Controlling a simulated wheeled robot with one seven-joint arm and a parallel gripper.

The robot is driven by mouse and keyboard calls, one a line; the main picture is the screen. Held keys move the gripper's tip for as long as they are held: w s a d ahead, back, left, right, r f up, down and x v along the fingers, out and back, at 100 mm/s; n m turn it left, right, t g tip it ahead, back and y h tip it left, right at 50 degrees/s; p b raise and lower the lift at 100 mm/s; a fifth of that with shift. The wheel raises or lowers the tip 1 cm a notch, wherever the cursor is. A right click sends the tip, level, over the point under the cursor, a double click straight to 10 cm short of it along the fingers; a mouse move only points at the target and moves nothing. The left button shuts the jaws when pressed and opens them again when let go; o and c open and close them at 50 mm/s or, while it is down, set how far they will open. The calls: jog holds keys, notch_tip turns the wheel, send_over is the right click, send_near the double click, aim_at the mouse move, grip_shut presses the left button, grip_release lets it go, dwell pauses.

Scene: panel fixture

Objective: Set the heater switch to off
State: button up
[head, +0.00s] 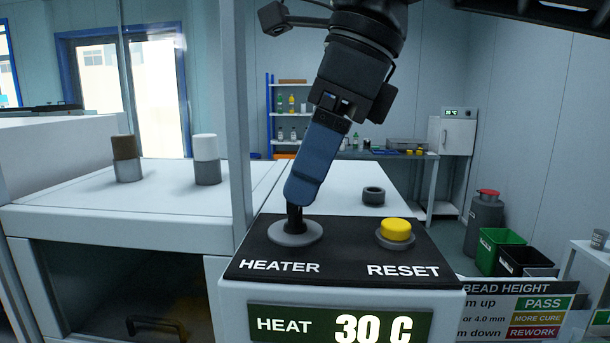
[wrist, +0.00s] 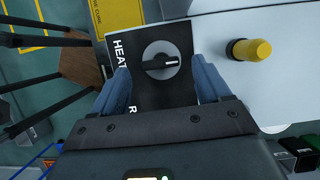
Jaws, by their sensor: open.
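The heater switch (head: 294,232) is a black knob on a round grey base, on the black panel (head: 340,270) above the word HEATER. In the wrist view the switch (wrist: 161,61) has its bar lying roughly crosswise, with a white mark at its right end. My gripper (head: 300,200) points down over the switch in the head view and hides part of it. In the wrist view my gripper (wrist: 161,76) has its blue fingers apart, one on each side of the switch, with visible gaps. Any off or on marks cannot be made out. The display (head: 340,326) reads HEAT 30 C.
A yellow RESET button (head: 395,231) sits right of the switch. A dark ring-shaped piece (head: 373,195) stands behind it. Brown-topped (head: 127,158) and white-topped (head: 206,159) cylinders stand left, beyond a grey upright post (head: 238,120).

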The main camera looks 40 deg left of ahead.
jog(key=v, duration=0.6)
jog(key=shift+b, duration=0.35)
jog(key=shift+r, duration=0.1)
